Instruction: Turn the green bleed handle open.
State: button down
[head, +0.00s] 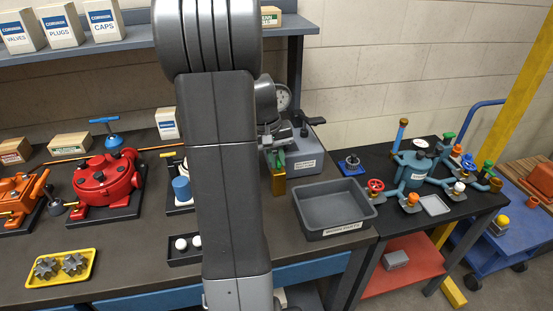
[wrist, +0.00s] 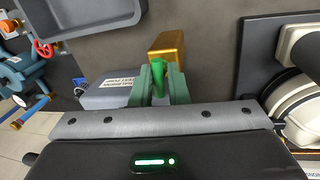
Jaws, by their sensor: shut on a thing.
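In the wrist view my gripper (wrist: 161,88) is shut on a green handle (wrist: 158,74), which stands between the two fingers. A brass-coloured block (wrist: 170,43) is right behind the handle; it also shows in the head view (head: 279,183), below my gripper (head: 278,155). I cannot tell how the handle joins the block. A grey box (head: 300,160) with a white label and a gauge (head: 283,98) stands beside and behind them. My arm hides part of the bench in the head view.
A grey bin (head: 334,210) stands to the right of the brass block. Farther right, a teal manifold (head: 415,172) with several coloured handles sits on a black table.

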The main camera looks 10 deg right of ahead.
jog(key=shift+n, duration=0.5)
jog(key=c, duration=1.5)
grip_release()
jog(key=shift+o, duration=0.2)
jog(key=shift+r, duration=0.15)
notch_tip(320, 180, up, 13)
jog(key=a, duration=0.2)
jog(key=shift+a+r+b, duration=0.2)
jog(key=shift+a+b, duration=0.1)
jog(key=shift+b, duration=0.05)
jog(key=shift+s+f, duration=0.1)
jog(key=shift+f, duration=0.05)
